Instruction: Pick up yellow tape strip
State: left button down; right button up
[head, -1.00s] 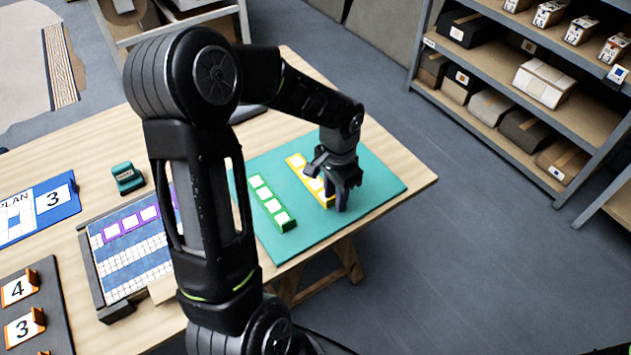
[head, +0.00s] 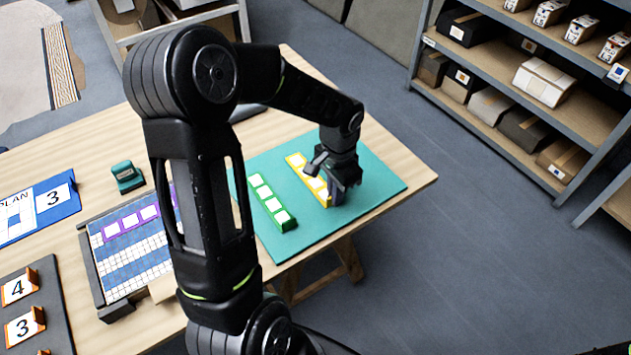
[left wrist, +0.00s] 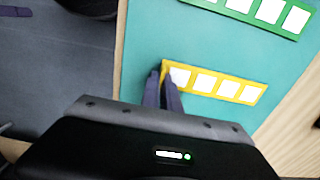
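The yellow tape strip (head: 308,178) lies on the teal mat (head: 375,190), with several white squares along it. My left gripper (head: 336,198) is low at its near end and hides part of that end. In the left wrist view, the fingers (left wrist: 163,80) are close together with the end of the yellow strip (left wrist: 215,83) between them. The strip still looks flat on the mat. My right gripper is not in view.
A green strip (head: 270,203) lies left of the yellow one on the mat. A framed grid panel with a purple strip (head: 125,228), a dark green block (head: 127,177) and number cards (head: 25,325) are farther left. The table edge is close on the right.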

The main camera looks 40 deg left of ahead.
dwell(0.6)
pick_arm(q)
notch_tip(320, 180, up, 10)
jog(key=shift+b, duration=0.4)
dwell(0.5)
